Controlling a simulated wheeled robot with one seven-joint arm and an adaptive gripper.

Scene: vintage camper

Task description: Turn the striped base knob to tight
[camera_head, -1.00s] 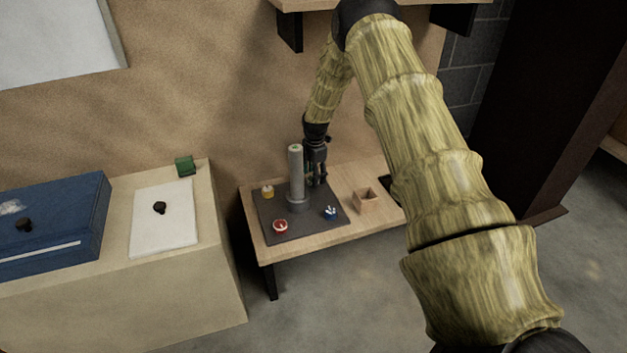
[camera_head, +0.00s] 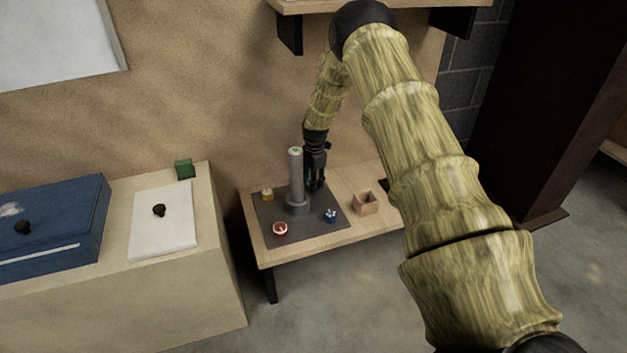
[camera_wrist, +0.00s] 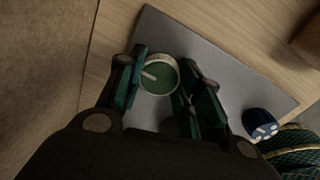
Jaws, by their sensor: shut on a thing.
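In the wrist view a round knob (camera_wrist: 160,76) has a green top, a pale rim and one white line pointing to the upper left. My gripper (camera_wrist: 162,82) has its green-padded fingers on both sides of it and is shut on it. In the head view my gripper (camera_head: 316,186) points down at the back right of the dark grey panel (camera_head: 255,212), behind and right of a grey post (camera_head: 296,175). The knob is hidden there by the post and fingers. I cannot make out a striped base or a tight mark.
A red-and-white knob (camera_head: 280,229), a blue-and-white knob (camera_head: 330,215) and a yellowish knob (camera_head: 267,194) stand on the panel. An open wooden box (camera_head: 366,203) is to the right. The post stands close beside my gripper. A shelf (camera_head: 340,5) hangs above.

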